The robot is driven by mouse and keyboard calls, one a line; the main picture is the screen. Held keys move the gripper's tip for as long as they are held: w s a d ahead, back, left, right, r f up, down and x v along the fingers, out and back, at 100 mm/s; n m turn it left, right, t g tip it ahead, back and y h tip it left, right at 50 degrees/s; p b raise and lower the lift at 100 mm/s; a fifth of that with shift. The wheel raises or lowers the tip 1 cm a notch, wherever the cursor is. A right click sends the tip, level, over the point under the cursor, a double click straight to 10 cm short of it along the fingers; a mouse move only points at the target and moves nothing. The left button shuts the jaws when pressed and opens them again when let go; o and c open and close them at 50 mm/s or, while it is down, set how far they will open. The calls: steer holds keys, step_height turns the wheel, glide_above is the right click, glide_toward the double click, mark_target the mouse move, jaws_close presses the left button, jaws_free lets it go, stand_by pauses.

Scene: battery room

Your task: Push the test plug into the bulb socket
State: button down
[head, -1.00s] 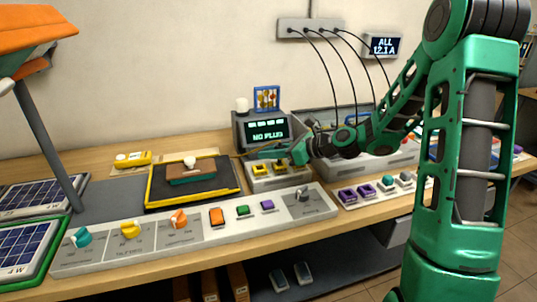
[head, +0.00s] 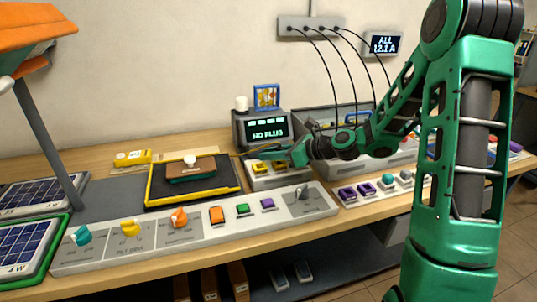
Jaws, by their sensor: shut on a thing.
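My gripper (head: 272,154) is shut, level above a low grey block with two yellow-rimmed sockets (head: 261,167), in front of the small display. What it grips is hidden by the fingers, and I take it to be the test plug. A thin brown lead (head: 243,154) runs left from near the fingertips. The display (head: 268,130) reads "NO PLUG". I cannot tell for sure which opening is the bulb socket. A white bulb (head: 190,160) stands on a brown and green block on the black, yellow-edged tray (head: 226,182).
A long grey panel (head: 222,239) with knobs and coloured buttons lines the bench front. Purple sockets (head: 347,194) are to its right. A grey case (head: 306,117) with cables stands behind my gripper. Solar panels (head: 30,246) and an orange lamp (head: 35,33) are at the left.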

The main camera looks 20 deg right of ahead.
steer(key=shift+f, duration=0.25)
steer(key=c, duration=1.9)
jaws_free()
steer(key=v, duration=1.1)
